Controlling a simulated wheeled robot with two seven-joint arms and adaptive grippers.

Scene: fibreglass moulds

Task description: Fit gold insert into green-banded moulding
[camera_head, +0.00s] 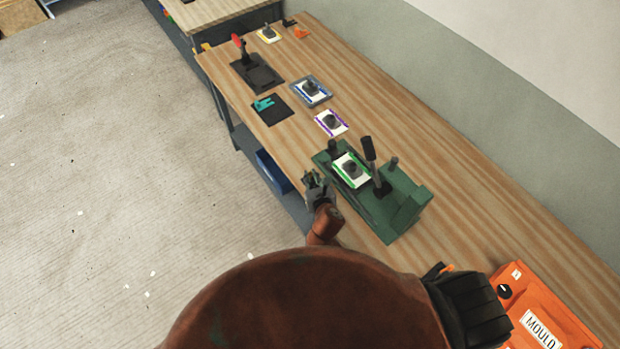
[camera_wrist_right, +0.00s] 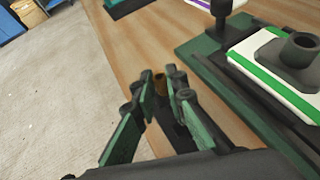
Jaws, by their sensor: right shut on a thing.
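The green-banded moulding (camera_head: 351,170) is a white plate with green edge bands and a dark grey raised socket in its middle. It sits in the green press-like fixture (camera_head: 407,208). In the right wrist view the moulding (camera_wrist_right: 272,76) is at the upper right, its round socket opening facing up. My right gripper (camera_head: 315,183) is beside the fixture's left side, near the bench edge. In the right wrist view its fingers (camera_wrist_right: 163,92) are shut on a small gold-brown cylinder, the gold insert (camera_wrist_right: 160,81), apart from the moulding. My left gripper is not in view.
The fixture has a black upright lever (camera_head: 369,150). Farther along the wooden bench are purple-banded (camera_head: 331,122), blue-banded (camera_head: 311,91) and yellow-banded (camera_head: 268,34) mouldings, and a dark stand with a red-tipped lever (camera_head: 257,73). An orange case (camera_head: 545,310) lies at lower right.

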